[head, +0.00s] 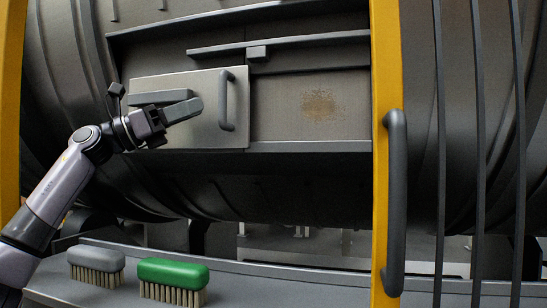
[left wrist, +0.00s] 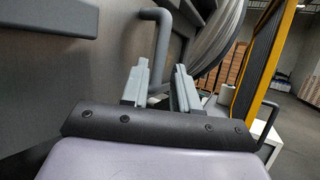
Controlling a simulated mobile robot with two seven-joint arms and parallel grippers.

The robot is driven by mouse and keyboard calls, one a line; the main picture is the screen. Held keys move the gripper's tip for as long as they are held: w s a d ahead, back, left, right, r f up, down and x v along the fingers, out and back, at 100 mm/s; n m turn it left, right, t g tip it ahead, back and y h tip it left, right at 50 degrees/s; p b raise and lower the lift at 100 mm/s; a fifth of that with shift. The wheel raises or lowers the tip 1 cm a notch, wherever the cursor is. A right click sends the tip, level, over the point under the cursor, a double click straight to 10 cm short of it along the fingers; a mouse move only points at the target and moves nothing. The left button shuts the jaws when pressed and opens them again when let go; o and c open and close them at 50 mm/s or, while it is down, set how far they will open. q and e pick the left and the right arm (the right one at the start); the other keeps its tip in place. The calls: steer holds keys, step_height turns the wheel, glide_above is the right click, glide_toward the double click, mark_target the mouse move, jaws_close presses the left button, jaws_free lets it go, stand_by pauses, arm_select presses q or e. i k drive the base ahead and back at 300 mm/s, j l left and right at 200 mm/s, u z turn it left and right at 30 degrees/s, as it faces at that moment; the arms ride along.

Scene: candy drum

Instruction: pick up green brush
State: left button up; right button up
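The green brush (head: 173,274) lies on the ledge at the bottom of the head view, green back up and pale bristles down. A grey brush (head: 96,260) of the same shape lies just left of it. My left gripper (head: 196,100) is well above both brushes, in front of the drum's sliding door. Its two fingers are apart with nothing between them; they also show apart in the left wrist view (left wrist: 160,82). The fingertips are close to the door's dark handle (head: 227,100); I cannot tell whether they touch it. My right gripper is not in view.
The metal door (head: 190,84) sits left of a mesh panel with a brown stain (head: 320,104). A yellow post (head: 387,170) with a long dark handle (head: 395,200) stands right of it. The ledge (head: 260,288) is clear right of the green brush.

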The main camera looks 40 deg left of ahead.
mark_target(183, 284)
steer(key=k, duration=1.5)
